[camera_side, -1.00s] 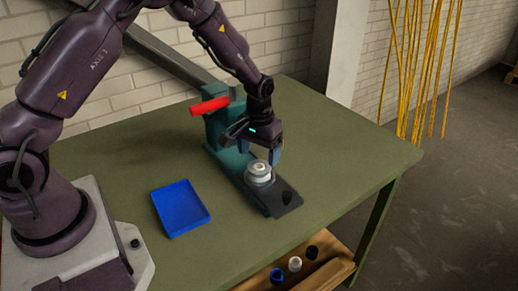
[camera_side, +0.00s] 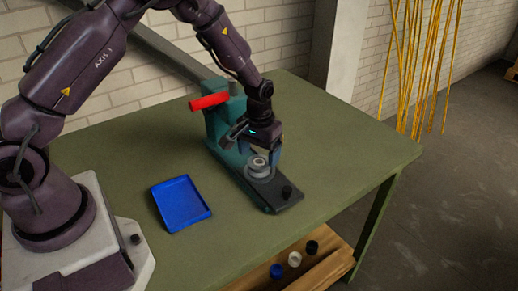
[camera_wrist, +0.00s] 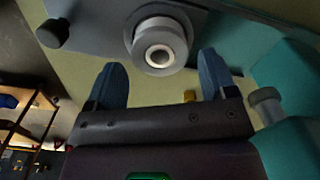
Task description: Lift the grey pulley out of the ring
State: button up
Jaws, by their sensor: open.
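In the side view the pulley (camera_side: 259,161) shows as a small round part with a centre hole. My gripper (camera_side: 262,160) is low over it, with its blue fingers around the pulley's sides. In the wrist view my gripper (camera_wrist: 163,75) is open, one blue finger on each side of the pulley, with gaps between fingers and pulley. Whether the fingertips are level with the pulley I cannot tell.
The teal fixture (camera_side: 213,127) with a red handle (camera_side: 209,102) rises behind my gripper. An empty blue tray (camera_side: 181,204) lies to the left. Green table (camera_side: 340,150) is clear on the right.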

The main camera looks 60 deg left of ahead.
aim_at(259, 161)
jog(key=shift+f, duration=1.95)
jog(key=shift+r, duration=0.15)
jog(key=c, duration=0.7)
jog(key=shift+r, duration=3.5)
